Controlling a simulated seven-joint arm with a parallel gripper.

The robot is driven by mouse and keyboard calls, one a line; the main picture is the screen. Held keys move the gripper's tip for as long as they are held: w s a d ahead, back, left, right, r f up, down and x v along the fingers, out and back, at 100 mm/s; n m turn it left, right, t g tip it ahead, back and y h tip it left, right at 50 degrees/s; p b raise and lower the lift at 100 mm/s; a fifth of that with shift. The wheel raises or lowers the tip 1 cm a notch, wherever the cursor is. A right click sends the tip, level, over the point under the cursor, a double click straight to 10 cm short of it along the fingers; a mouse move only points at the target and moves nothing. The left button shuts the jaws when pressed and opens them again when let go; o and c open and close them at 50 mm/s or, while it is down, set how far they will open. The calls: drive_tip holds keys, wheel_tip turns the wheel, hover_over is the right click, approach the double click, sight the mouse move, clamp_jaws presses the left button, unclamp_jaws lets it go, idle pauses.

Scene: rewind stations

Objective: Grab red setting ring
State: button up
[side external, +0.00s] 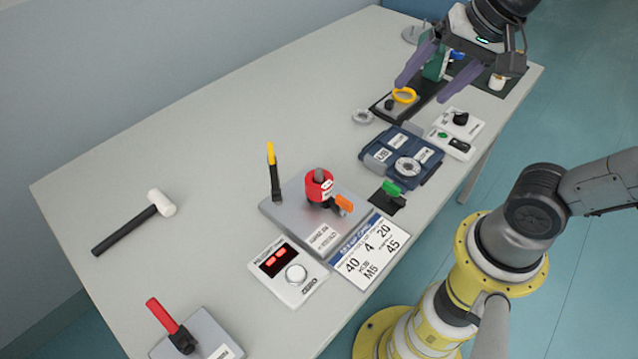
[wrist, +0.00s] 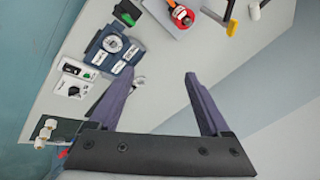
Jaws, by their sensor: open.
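The red setting ring (side external: 316,190) sits on a grey base plate (side external: 283,210) near the middle of the table in the side external view. An orange lever (side external: 344,202) sticks out beside it. My gripper (side external: 421,94) is open and empty, above the far right part of the table, well apart from the ring. In the wrist view its two purple fingers (wrist: 161,75) are spread with bare table between them.
A yellow-handled lever (side external: 271,155) stands upright on the plate's left. A blue case (side external: 425,165), a green-handled switch (side external: 390,190), a display box (side external: 290,275) and a printed card (side external: 367,252) surround the ring's plate. A mallet (side external: 135,222) lies on clear table at left.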

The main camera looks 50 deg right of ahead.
drive_tip(key=w+a+m+g, duration=0.1)
drive_tip(key=w+a+m, duration=0.1)
drive_tip(key=w+m, duration=0.3)
drive_tip(key=g, duration=0.4)
hover_over(318, 181)
drive_tip(key=d, duration=0.1)
wheel_tip(318, 181, down, 11)
drive_tip(key=shift+m, duration=0.4)
wheel_tip(318, 181, down, 9)
drive_tip(key=shift+w+a+r, duration=0.15)
drive_tip(key=shift+w+f, duration=0.1)
drive_tip(key=shift+f, duration=2.75)
drive_tip(key=shift+c, duration=0.2)
drive_tip(key=c, duration=1.2)
